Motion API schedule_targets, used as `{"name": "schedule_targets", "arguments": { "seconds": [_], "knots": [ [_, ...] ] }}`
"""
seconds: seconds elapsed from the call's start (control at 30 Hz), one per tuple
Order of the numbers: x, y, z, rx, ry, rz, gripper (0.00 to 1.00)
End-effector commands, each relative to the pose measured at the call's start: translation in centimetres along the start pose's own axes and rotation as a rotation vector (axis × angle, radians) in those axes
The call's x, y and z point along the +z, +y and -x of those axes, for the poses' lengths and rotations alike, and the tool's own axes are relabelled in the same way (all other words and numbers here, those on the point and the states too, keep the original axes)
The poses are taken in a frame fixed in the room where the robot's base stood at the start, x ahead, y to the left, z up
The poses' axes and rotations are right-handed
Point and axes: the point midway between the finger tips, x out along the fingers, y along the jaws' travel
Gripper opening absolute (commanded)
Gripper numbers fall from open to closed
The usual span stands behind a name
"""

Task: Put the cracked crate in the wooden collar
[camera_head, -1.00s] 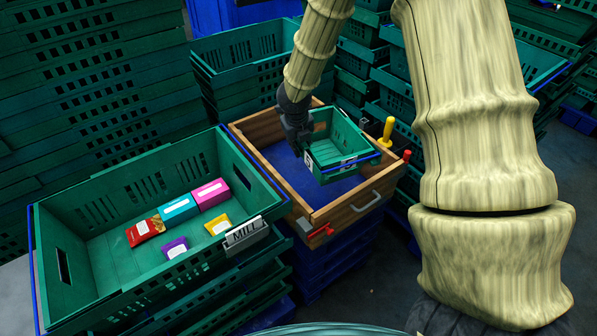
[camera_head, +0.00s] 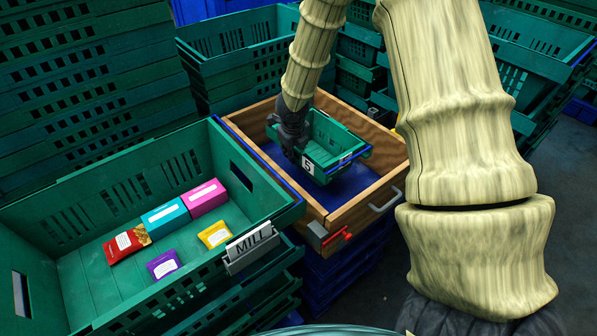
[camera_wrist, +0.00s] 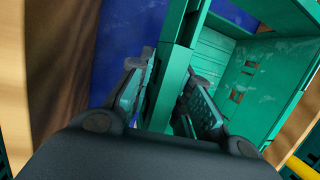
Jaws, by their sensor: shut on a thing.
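The small green crate (camera_head: 335,143) carries a white label with a dark mark on its front. It is inside the outline of the wooden collar (camera_head: 366,191) in the head view, slightly tilted. Whether it touches the blue floor of the collar I cannot tell. My gripper (camera_head: 293,150) is shut on the crate's left wall. In the wrist view the fingers of my gripper (camera_wrist: 172,105) straddle the wall of the crate (camera_wrist: 262,75). The wooden side of the collar (camera_wrist: 45,70) shows at the left there. I cannot make out a crack.
A large green crate (camera_head: 225,160) with a MILL tag (camera_head: 251,243) stands left of the collar, holding several coloured packets. Tall stacks of green crates (camera_head: 90,80) stand behind and left. A red clamp (camera_head: 335,238) and grey handle (camera_head: 385,199) are on the collar's front.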

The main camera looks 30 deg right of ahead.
Motion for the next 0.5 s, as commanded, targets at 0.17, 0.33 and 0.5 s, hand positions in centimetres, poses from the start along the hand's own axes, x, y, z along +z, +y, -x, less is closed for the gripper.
{"name": "schedule_targets", "arguments": {
  "seconds": [0.17, 0.33, 0.5],
  "knots": [
    [-0.5, 0.5, -2.5, -0.001, -0.001, 0.001, 0.00],
    [-0.6, 0.6, -3.0, -0.002, -0.002, 0.001, 0.00],
    [-1.1, 0.9, -4.6, -0.001, -0.001, 0.002, 0.00]
  ]
}}
